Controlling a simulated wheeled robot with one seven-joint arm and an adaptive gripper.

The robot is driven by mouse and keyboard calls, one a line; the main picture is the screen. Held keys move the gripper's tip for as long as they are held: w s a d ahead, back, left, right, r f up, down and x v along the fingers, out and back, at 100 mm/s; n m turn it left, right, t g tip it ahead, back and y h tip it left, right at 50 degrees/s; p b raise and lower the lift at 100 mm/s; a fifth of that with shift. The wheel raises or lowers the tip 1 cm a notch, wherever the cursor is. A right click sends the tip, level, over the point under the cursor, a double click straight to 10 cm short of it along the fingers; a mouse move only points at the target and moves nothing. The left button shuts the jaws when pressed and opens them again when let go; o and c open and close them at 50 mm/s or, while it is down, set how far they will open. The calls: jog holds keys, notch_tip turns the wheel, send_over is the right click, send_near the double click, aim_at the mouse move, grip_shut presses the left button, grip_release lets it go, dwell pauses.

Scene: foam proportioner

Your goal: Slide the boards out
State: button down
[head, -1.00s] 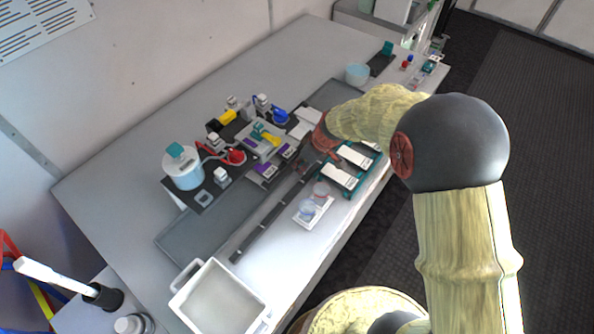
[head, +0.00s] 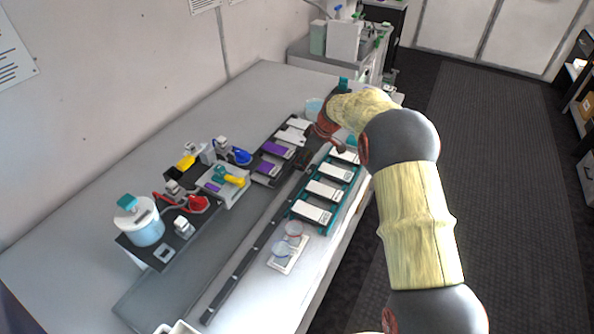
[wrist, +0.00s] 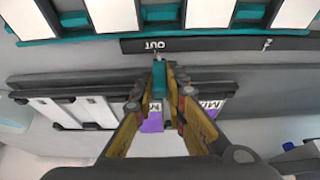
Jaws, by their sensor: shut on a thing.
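My gripper (wrist: 160,85) is shut on a small teal piece (wrist: 159,76) in the wrist view. In the head view my gripper (head: 318,140) is beside the board row, its fingertips mostly hidden. Flat boards lie in a row on a dark carrier: a purple-marked board (head: 276,149) and white boards (head: 291,136) beyond it. Two purple-marked boards (wrist: 151,121) show partly behind my fingers in the wrist view. A long dark rail (head: 237,268) runs between this row and a teal rack (head: 328,232). The rail (wrist: 215,44) reads "OUT", upside down, in the wrist view.
The teal rack holds several white boards (head: 311,211) near the table's front edge. A white pot (head: 139,222) and red, yellow and blue fittings stand left. The grey table's back left (head: 60,225) is clear.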

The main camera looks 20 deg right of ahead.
jog(key=shift+w+d, duration=0.3)
jog(key=shift+r, duration=0.1)
jog(key=c, duration=1.8)
grip_release()
jog(key=shift+w+d, duration=0.1)
jog(key=v, duration=1.1)
jog(key=shift+r, duration=0.35)
jog(key=shift+d, duration=0.1)
